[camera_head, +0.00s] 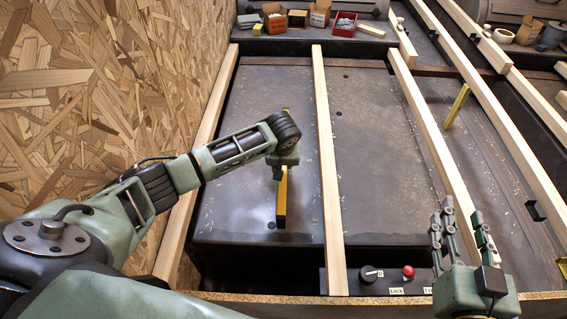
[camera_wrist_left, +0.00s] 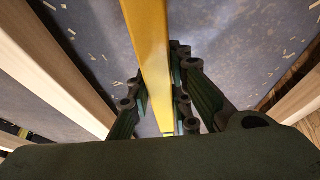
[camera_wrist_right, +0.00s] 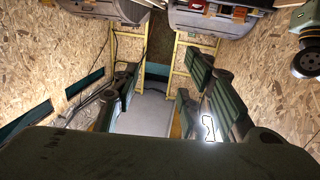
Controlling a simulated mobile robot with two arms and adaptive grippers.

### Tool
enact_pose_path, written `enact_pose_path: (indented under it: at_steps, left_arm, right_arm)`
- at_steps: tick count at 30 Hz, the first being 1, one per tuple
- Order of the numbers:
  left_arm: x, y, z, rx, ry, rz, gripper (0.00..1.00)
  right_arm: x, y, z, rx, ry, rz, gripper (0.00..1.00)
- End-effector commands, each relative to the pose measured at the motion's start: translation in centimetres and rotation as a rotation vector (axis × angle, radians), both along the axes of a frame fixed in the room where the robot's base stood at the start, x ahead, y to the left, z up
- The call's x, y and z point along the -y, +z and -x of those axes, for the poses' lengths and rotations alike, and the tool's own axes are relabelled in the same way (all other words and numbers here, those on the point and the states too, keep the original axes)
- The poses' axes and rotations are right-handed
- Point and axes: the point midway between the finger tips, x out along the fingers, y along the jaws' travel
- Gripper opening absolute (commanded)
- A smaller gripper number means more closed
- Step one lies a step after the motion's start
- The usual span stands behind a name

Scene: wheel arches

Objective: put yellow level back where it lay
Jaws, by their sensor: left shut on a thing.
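The yellow level (camera_head: 281,205) is a long narrow bar over the dark floor panel, between the left and middle wooden battens. My left gripper (camera_head: 284,164) is shut on it near the middle of its visible length. In the left wrist view the level (camera_wrist_left: 148,40) runs between the fingers (camera_wrist_left: 157,88). My arm hides part of it in the head view, and whether it touches the panel I cannot tell. My right gripper (camera_head: 461,232) is open and empty at the lower right. Its spread fingers also show in the right wrist view (camera_wrist_right: 160,82).
The middle batten (camera_head: 326,150) runs close to the right of the level. An OSB wall (camera_head: 120,90) rises on the left. A control panel with a knob (camera_head: 369,274) and red button (camera_head: 408,271) sits in front. Small boxes (camera_head: 345,24) line the back.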

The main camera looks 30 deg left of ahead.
Motion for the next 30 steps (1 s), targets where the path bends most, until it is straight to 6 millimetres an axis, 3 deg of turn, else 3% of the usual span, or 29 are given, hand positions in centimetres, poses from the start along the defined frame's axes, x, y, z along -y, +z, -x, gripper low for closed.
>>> enact_pose_path:
  at_steps: [14, 30]
  left_arm:
    - [0.0, -0.8, -0.1, 0.003, 0.0, 0.0, 0.0]
    - [0.0, -1.8, -0.1, 0.003, 0.0, 0.0, 0.0]
  right_arm:
    - [-0.6, 4.8, 0.1, 0.238, 0.015, -0.063, 0.4]
    - [-0.9, 10.0, 1.9, 0.505, 0.03, -0.136, 0.4]
